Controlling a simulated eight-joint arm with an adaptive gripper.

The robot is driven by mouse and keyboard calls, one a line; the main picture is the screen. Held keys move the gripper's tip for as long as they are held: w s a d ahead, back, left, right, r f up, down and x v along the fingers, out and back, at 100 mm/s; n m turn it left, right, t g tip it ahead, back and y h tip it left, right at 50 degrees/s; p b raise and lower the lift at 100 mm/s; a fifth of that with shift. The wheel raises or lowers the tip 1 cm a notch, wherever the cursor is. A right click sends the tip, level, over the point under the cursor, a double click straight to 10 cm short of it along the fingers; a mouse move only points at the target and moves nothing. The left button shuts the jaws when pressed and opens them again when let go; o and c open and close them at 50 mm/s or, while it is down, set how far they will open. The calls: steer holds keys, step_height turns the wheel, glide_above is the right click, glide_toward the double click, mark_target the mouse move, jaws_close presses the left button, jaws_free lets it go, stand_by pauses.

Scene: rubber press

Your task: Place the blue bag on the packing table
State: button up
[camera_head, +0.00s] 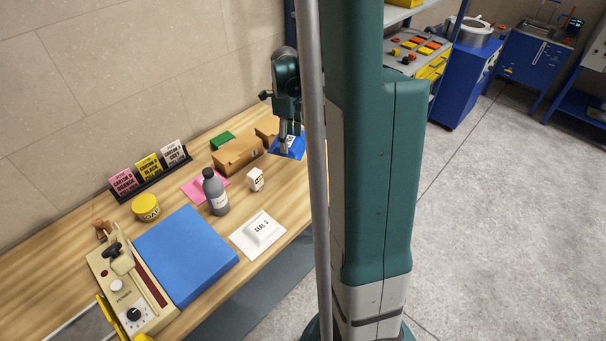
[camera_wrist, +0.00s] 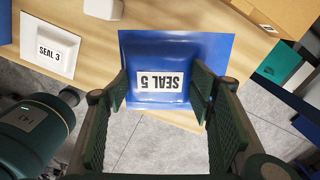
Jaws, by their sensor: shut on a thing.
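The blue bag (camera_wrist: 212,50) with a white "SEAL 5" label fills the middle of the wrist view. My gripper (camera_wrist: 160,92) is shut on the blue bag, with a finger on each side of its near part. In the head view the blue bag (camera_head: 296,151) is below my gripper (camera_head: 287,142), at the far right end of the wooden packing table (camera_head: 62,258). The bag overlaps the table's edge in the wrist view. Whether it touches the tabletop I cannot tell. My column hides the area to its right in the head view.
Brown cardboard boxes (camera_head: 236,156) stand close left of the bag. A white "SEAL 3" bag (camera_head: 258,233), grey bottle (camera_head: 215,192), small white box (camera_head: 255,179), blue mat (camera_head: 187,253) and sealer (camera_head: 127,285) are on the table. Bare wood shows near the front edge.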

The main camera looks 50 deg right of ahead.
mark_target(297, 142)
steer(key=shift+s+d, duration=0.8)
steer(key=shift+s, duration=0.2)
steer(key=shift+s+d+f+m, duration=0.15)
steer(key=shift+s+f+m, duration=0.1)
steer(key=shift+f+m, duration=0.05)
steer(key=shift+f, duration=2.2)
steer(key=shift+w+f, duration=0.1)
steer(key=shift+f, duration=2.85)
steer(key=shift+f, duration=0.15)
steer(key=shift+f, duration=1.95)
steer(key=shift+f, duration=0.15)
